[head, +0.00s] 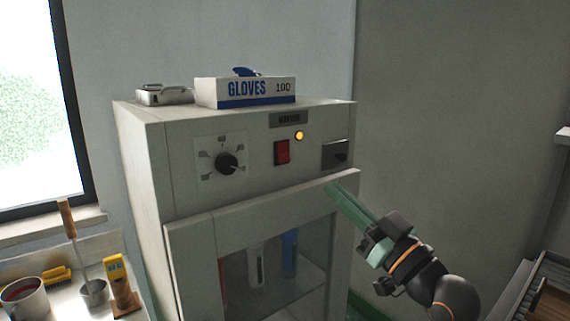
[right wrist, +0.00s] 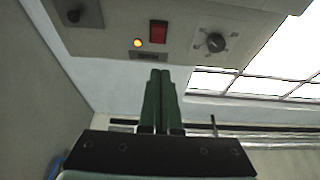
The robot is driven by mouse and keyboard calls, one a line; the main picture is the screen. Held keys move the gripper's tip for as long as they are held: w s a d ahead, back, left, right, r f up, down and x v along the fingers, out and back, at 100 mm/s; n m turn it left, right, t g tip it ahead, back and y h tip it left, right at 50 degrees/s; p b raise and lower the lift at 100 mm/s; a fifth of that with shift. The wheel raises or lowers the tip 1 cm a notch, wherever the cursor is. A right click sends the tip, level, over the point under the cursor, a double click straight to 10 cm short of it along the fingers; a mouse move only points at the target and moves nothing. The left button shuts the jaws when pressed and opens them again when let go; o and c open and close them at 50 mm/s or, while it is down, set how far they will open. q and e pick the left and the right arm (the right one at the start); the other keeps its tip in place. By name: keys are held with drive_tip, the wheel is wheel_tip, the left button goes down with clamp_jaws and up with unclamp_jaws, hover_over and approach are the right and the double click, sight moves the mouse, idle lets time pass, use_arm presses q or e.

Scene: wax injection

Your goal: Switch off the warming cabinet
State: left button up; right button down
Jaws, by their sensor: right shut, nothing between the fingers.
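The warming cabinet (head: 138,205) is a grey box with a glass door under a control panel. Its red rocker switch (head: 282,152) sits mid-panel, left of a glowing amber lamp (head: 299,135). A black dial (head: 227,163) is at the panel's left, and a dark plate with a knob (head: 335,154) at its right. My right gripper (head: 332,190) is shut and empty, its green fingers below that plate in the head view. The right wrist view shows the panel upside down, with the switch (right wrist: 158,32) and the lit lamp (right wrist: 138,43) beyond the fingertips (right wrist: 160,74). My left gripper is not in view.
A gloves box (head: 245,92) and a small metal tin (head: 164,95) lie on the cabinet's top. Bottles stand behind the door glass. A mug (head: 25,298) and tools are on the counter at left. The wall right of the cabinet is bare.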

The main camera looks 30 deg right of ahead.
drive_tip(key=shift+s, duration=0.15)
drive_tip(key=p, duration=0.4)
approach(280, 153)
wheel_tip(280, 153, up, 4)
drive_tip(key=w, duration=0.2)
drive_tip(key=shift+w+a+f, duration=0.15)
drive_tip(key=shift+w+f, duration=0.45)
drive_tip(key=shift+w, duration=0.4)
drive_tip(key=shift+w+f, duration=0.3)
drive_tip(key=shift+w, duration=0.35)
